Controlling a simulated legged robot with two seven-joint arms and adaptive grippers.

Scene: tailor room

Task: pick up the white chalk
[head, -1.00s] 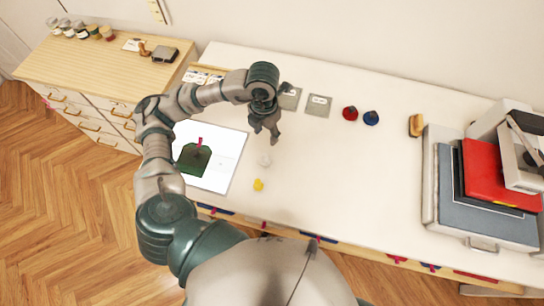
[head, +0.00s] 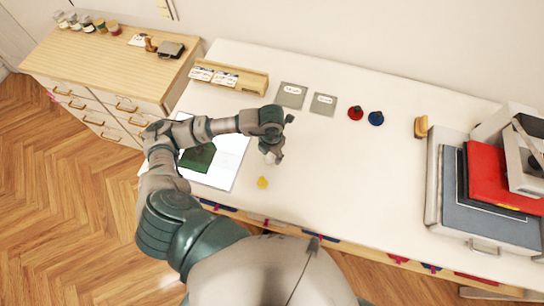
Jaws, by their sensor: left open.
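My left gripper (head: 273,155) is open and points down over the white table, just beyond the yellow chalk (head: 263,183). The white chalk is at or under its fingertips, where the gripper hides it, so I cannot make out a clear outline or tell whether they touch. The yellow chalk lies in plain view nearer the table's front edge. My right gripper is not in view.
A white sheet with a dark green piece (head: 198,158) lies left, partly under my left arm. Red (head: 356,113) and blue (head: 376,118) items, grey squares (head: 291,95) and a wooden tray (head: 252,82) sit behind. The table's middle is clear.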

